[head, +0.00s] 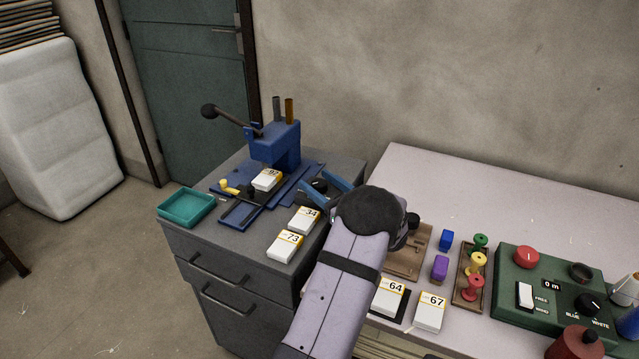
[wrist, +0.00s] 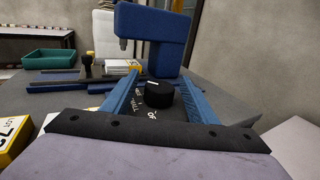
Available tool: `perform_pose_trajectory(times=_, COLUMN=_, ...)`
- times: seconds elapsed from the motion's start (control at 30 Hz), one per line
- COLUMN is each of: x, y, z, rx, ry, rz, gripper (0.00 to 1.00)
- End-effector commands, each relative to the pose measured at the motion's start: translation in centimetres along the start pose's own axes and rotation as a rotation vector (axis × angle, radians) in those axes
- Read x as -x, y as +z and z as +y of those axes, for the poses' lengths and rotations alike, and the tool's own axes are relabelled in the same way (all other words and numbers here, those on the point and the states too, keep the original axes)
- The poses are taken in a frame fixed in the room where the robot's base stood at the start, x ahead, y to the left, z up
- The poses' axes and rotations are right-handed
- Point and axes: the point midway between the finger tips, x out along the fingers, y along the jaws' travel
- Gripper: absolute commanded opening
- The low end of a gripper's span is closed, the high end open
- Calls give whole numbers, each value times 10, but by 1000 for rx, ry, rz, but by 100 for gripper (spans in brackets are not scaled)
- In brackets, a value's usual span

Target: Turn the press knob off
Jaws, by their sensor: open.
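The press knob (wrist: 159,96) is a round black knob on the grey cabinet top, with a small white mark on its far upper side. White lettering is printed on the left and near side of it; part reads like "OF", the rest is hard to read. The knob also shows in the head view (head: 319,184), partly behind my fingers. My gripper (wrist: 159,76) is open, with one blue finger on either side of the knob. I cannot tell whether the fingers touch it. In the head view my gripper (head: 316,175) reaches in from the right, over the cabinet.
The blue press (head: 276,144) with its lever stands behind the knob. A teal tray (head: 186,207) is at the cabinet's left edge. White labelled boxes (head: 285,246) lie near the front. The pale table (head: 480,200) on the right holds a green control box (head: 512,262).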

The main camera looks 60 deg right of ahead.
Motion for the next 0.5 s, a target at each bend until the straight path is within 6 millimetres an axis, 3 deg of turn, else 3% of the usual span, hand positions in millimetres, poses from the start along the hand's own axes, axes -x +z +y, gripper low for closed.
perform_pose_trajectory(times=0.03, x=0, y=0, z=0, rx=0, ry=0, rz=0, gripper=53)
perform_pose_trajectory(times=0.2, x=0, y=0, z=0, rx=0, ry=0, rz=0, gripper=13)
perform_pose_trajectory(times=0.5, x=0, y=0, z=-2, rx=3, ry=42, rz=-5, gripper=12)
